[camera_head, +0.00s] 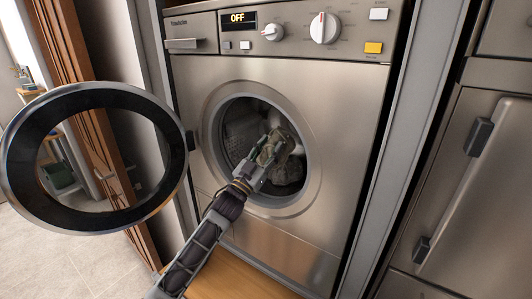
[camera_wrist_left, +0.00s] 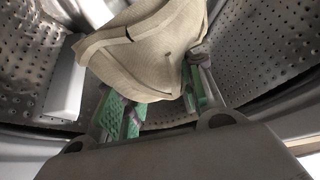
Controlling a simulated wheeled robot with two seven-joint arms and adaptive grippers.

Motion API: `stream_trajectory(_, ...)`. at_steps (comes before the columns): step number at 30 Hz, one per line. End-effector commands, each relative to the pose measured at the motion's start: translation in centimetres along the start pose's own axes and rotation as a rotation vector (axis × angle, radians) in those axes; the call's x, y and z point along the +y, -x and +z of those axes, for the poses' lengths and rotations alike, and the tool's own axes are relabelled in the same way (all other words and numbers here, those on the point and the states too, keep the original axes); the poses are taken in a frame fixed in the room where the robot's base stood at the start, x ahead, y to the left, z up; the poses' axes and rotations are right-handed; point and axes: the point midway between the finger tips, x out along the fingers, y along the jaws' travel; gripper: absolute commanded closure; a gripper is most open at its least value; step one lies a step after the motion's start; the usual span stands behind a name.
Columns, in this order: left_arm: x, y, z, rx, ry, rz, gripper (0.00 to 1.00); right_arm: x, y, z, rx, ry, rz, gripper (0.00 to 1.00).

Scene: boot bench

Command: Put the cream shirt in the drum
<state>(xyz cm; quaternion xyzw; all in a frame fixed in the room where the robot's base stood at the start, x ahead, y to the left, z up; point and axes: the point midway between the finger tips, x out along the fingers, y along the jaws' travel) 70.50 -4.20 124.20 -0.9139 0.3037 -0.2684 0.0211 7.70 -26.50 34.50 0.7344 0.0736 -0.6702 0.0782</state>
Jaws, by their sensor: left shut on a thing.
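The cream shirt (camera_wrist_left: 150,50) is a crumpled beige cloth between the green-padded fingers of my left gripper (camera_wrist_left: 160,110). In the head view the shirt (camera_head: 268,152) and the left gripper (camera_head: 262,162) are at the drum opening. The gripper is shut on the shirt. The perforated metal drum (camera_wrist_left: 270,50) surrounds the shirt in the left wrist view. In the head view the drum (camera_head: 238,128) shows inside the round opening, partly hidden by the gripper and cloth. My right gripper is not in view.
The washer door (camera_head: 100,218) stands open to the left of the opening. The control panel (camera_head: 290,27) reads OFF. Greyish cloth (camera_head: 290,174) shows low in the opening. A steel cabinet with a handle (camera_head: 455,180) stands at the right, and a wooden surface (camera_head: 225,275) lies below.

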Motion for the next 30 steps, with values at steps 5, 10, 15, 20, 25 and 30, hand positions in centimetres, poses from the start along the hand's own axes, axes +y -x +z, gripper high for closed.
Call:
stream_trajectory(5, 0.13, -0.52, 0.44, 0.003, 0.000, 0.001, 0.92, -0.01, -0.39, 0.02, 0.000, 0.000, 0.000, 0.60)
stream_trajectory(10, 0.13, -0.64, 0.53, 0.002, 0.000, 0.001, 0.92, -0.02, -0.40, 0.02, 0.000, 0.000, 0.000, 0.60)
stream_trajectory(15, 0.12, -0.64, 0.50, 0.002, 0.000, 0.001, 0.92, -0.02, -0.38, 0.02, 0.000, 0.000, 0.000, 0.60)
stream_trajectory(20, 0.12, -0.63, 0.51, 0.002, 0.000, 0.001, 0.45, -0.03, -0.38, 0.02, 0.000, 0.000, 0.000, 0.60)
stream_trajectory(25, 0.12, -0.62, 0.52, 0.002, 0.000, 0.001, 0.37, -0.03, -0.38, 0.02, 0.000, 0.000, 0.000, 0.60)
stream_trajectory(30, 0.13, -0.58, 0.63, -0.001, 0.001, 0.000, 0.37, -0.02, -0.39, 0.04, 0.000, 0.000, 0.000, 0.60)
